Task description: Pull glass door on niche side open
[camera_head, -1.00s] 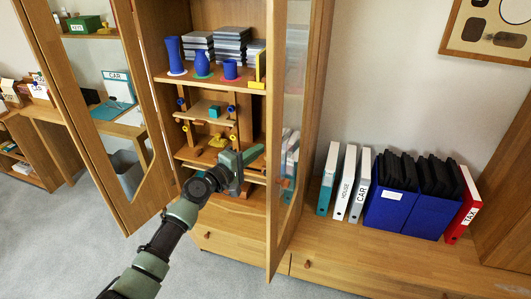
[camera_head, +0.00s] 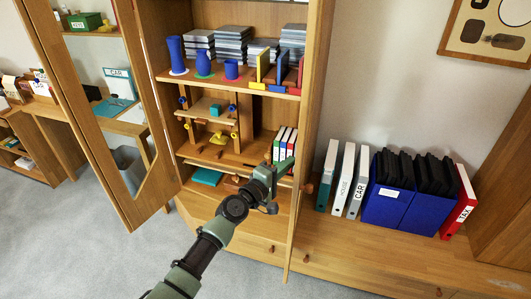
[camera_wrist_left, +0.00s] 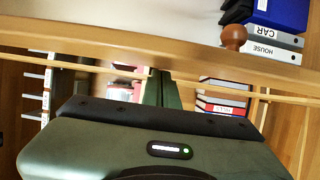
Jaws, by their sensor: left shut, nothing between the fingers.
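The niche-side glass door (camera_head: 305,130) stands open on the right of the cabinet and shows nearly edge-on in the head view. Its glass cannot be made out at this angle. A round wooden knob (camera_head: 309,188) sticks out on its right side; it also shows in the wrist view (camera_wrist_left: 233,37). My left gripper (camera_head: 284,168) is shut and empty, at the inner, left side of the door near knob height. In the wrist view its fingers (camera_wrist_left: 161,88) reach up to the door's wooden frame (camera_wrist_left: 110,38); whether they touch is unclear. My right gripper is out of view.
The other glass door (camera_head: 110,130) stands open on the left. The shelves hold blue vases (camera_head: 176,55), grey stacks (camera_head: 232,45) and small binders (camera_head: 284,145). Right of the door, binders (camera_head: 345,180) and blue file boxes (camera_head: 390,200) stand on a low wooden top (camera_head: 400,265).

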